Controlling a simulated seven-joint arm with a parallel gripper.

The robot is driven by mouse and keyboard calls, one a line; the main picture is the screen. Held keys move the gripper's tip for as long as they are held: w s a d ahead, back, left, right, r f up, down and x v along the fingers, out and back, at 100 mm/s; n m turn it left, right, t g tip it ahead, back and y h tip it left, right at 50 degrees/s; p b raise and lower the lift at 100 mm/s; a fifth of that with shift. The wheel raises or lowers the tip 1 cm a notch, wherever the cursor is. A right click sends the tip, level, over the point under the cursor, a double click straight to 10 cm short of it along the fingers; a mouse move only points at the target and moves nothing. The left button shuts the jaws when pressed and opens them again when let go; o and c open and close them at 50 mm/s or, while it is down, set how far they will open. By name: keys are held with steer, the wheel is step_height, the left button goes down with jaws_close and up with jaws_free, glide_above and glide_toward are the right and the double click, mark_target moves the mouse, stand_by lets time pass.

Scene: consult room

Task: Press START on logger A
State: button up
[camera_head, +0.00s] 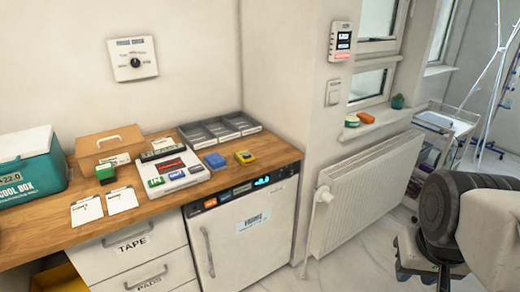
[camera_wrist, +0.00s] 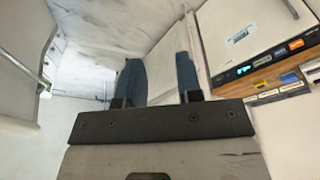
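A white panel (camera_head: 172,172) with dark display strips, a green button (camera_head: 156,182) and a blue button (camera_head: 176,175) lies on the wooden counter. A small blue device (camera_head: 215,161) and a small yellow device (camera_head: 245,157) lie to its right. Their lettering is too small to read, so I cannot tell which thing is logger A or where START is. My gripper (camera_wrist: 158,65) is open and empty in the wrist view, with the radiator beyond its fingers. In the head view my arm is at the lower right, well away from the counter.
The counter (camera_head: 40,235) also holds a teal cool box (camera_head: 30,170), a cardboard box (camera_head: 108,141), white cards (camera_head: 86,210) and grey trays (camera_head: 220,127). A white fridge (camera_head: 245,235) stands below. The radiator (camera_head: 365,195) lies between the counter and my arm.

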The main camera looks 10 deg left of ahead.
jaws_close()
stand_by(1.4)
